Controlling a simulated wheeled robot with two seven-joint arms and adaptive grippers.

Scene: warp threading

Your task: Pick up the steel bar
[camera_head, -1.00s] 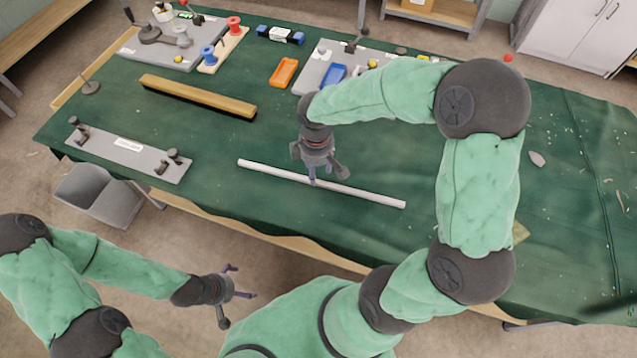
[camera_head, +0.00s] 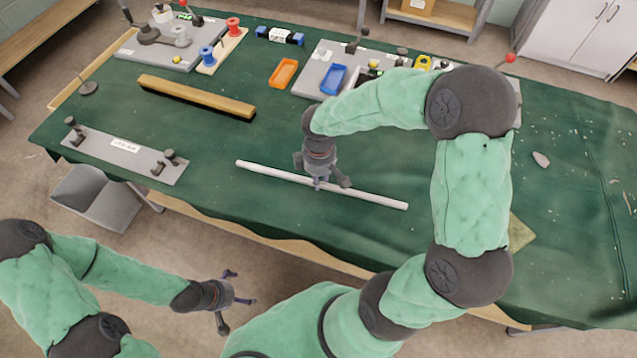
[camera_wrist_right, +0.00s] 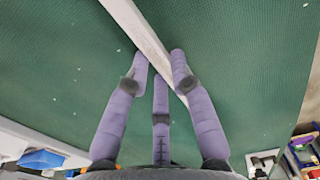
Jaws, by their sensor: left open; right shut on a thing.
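The steel bar (camera_head: 367,194) is a long, thin, pale rod lying on the green-covered table (camera_head: 215,188), near its front edge. My right gripper (camera_head: 320,185) points down at the middle of the bar and is shut on it. In the right wrist view the bar (camera_wrist_right: 143,32) runs diagonally between the fingertips (camera_wrist_right: 160,62) of this gripper. I cannot tell whether the bar is clear of the cloth. My left gripper (camera_head: 238,288) is open and empty, in front of the table and away from the bar.
A grey plate with clamps (camera_head: 125,157) sits at the table's left front. A wooden beam (camera_head: 197,96) lies behind the bar. An orange tray (camera_head: 283,73) and a blue tray (camera_head: 333,79) are further back. The cloth right of the bar is mostly clear.

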